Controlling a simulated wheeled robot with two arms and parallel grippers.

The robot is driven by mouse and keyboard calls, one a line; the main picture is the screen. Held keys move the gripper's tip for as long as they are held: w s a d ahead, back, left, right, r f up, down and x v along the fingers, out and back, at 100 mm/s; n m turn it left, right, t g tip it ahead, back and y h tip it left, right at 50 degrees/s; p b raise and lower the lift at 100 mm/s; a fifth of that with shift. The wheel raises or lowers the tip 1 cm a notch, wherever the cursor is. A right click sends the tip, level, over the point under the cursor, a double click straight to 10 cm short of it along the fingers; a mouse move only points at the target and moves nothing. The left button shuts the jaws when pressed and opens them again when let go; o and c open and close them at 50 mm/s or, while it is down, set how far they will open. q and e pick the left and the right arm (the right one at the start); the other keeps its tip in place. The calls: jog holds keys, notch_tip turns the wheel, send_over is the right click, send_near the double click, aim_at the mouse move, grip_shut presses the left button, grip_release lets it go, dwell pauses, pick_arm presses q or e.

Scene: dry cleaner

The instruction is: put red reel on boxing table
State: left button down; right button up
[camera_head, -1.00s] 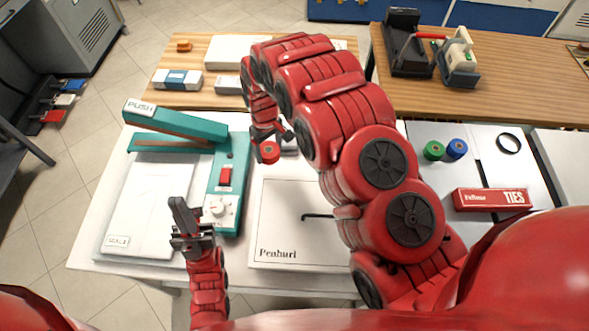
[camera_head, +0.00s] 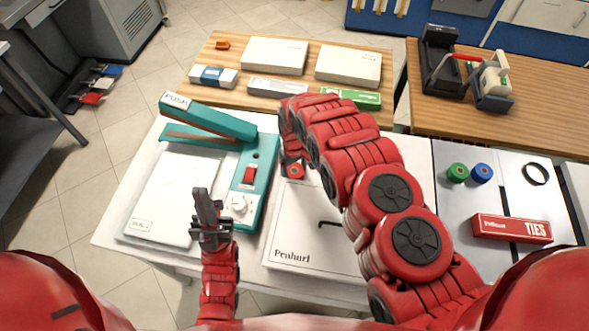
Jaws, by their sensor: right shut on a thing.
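The red reel (camera_head: 295,171) is a small red disc with a dark centre, right of the teal sealer (camera_head: 249,175) and near the far edge of the white box marked Penhuri (camera_head: 292,257). My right gripper (camera_head: 292,160) is shut on the reel; its fingers are largely hidden by my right arm. I cannot tell whether the reel touches the surface below. My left gripper (camera_head: 207,208) is over the near part of the white table, beside the sealer, with nothing seen in it. Its finger gap is unclear. No label shows which table is the boxing table.
A wooden table (camera_head: 228,62) behind holds several boxes, including a green one (camera_head: 352,98). Another wooden table (camera_head: 515,110) holds tape dispensers (camera_head: 492,85).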

aim_at(294, 170)
jog(key=shift+f, duration=0.1)
jog(key=o, duration=1.4)
notch_tip(294, 170, up, 6)
jog(key=shift+w+r+b, duration=0.1)
jog(key=shift+b, duration=1.05)
notch_tip(294, 170, up, 6)
jog(key=p, duration=0.4)
